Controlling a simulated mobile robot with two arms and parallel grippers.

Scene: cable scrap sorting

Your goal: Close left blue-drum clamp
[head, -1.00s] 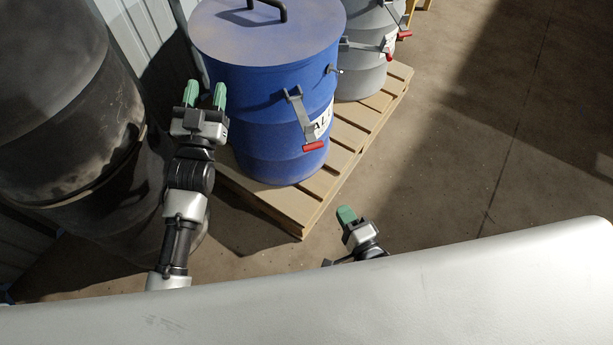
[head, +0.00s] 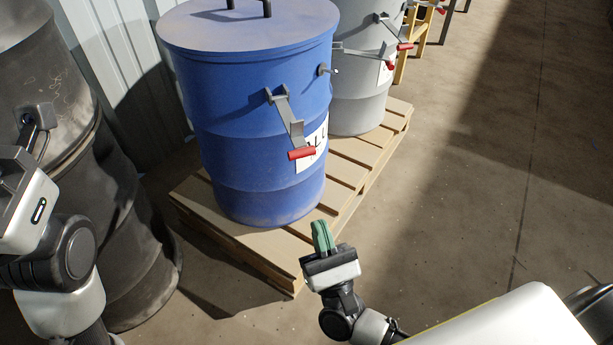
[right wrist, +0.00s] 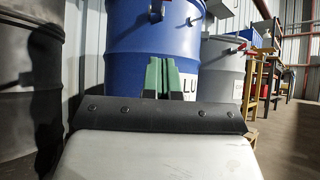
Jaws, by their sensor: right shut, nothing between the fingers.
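The blue drum (head: 235,115) stands upright on a pallet and also fills the upper middle of the right wrist view (right wrist: 125,40). Its clamp is a grey lever (head: 289,112) with a red grip (head: 301,153), slanting down along the front right side beside a white label. My right gripper (head: 322,235) has its green fingers shut and empty, below and in front of the drum, apart from the lever. The fingers point up at the drum in the right wrist view (right wrist: 161,77). My left arm shows at the left edge, but its fingers are out of sight.
The wooden pallet (head: 245,248) sticks out below the drum. A grey drum (head: 358,95) with red-gripped levers stands behind. A large dark drum (head: 125,215) stands at left by the corrugated wall. The floor at right is open.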

